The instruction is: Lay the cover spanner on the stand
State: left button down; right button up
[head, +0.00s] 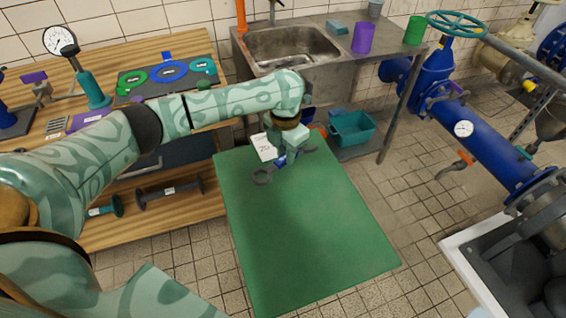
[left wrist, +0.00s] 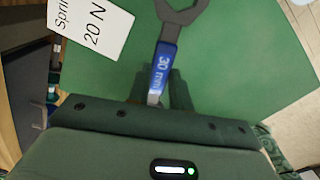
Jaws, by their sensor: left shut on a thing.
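The spanner (head: 262,177) has a dark grey open head and a blue handle marked "30 mm". My left gripper (head: 286,158) is shut on its handle, over the far end of a flat green top (head: 300,235), which looks like the stand. In the left wrist view the blue handle (left wrist: 164,68) runs up from the fingers (left wrist: 172,98), with the head at the top edge. I cannot tell whether the spanner touches the green top (left wrist: 240,60). My right gripper is out of view.
A white card reading "20 N" (left wrist: 92,28) lies by the spanner. A wooden bench (head: 190,205) with tools stands left, a steel sink (head: 290,45) behind, and blue piping (head: 490,150) right. Most of the green top is clear.

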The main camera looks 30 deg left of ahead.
aim_at(282, 161)
pick_arm(q)
jog(key=f+b, duration=0.1)
jog(key=f, duration=0.1)
jog(key=a+f+b, duration=0.1)
jog(key=f, duration=0.1)
jog(key=shift+w+a+f, duration=0.1)
jog(key=shift+f, duration=0.25)
jog(key=shift+r, duration=0.15)
jog(key=c, duration=1.3)
grip_release()
jog(key=shift+o, duration=0.2)
jog(key=shift+r, duration=0.1)
notch_tip(282, 161, up, 11)
jog(key=p, duration=0.5)
jog(key=shift+r, duration=0.45)
